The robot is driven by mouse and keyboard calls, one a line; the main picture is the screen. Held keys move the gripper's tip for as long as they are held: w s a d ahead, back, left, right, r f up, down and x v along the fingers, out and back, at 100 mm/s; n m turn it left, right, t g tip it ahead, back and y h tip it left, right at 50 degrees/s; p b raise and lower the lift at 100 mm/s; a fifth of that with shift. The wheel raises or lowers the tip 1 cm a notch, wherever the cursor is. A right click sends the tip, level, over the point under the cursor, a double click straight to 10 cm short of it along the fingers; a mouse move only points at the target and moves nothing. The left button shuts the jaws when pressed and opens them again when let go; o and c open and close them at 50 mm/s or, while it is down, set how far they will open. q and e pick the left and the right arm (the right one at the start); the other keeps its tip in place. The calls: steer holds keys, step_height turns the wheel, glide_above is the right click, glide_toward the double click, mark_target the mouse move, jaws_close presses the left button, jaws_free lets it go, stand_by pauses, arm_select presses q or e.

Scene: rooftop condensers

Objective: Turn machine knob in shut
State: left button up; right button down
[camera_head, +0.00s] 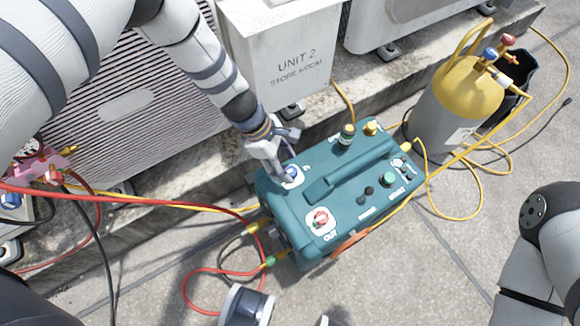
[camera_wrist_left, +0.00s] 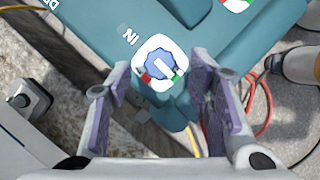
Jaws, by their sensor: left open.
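My left gripper (camera_head: 283,165) is open at the knob. In the left wrist view its fingers stand on either side of the knob's plate; I cannot tell whether they touch.
Red and yellow hoses run left of the machine. A yellow-topped cylinder (camera_head: 455,105) stands at the right. A white UNIT 2 condenser (camera_head: 283,55) stands behind.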

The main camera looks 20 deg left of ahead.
mark_target(291, 174)
arm_select(q)
steer(key=x, duration=0.2)
steer(key=shift+f, duration=0.3)
jaws_close()
steer(key=shift+b, duration=0.3)
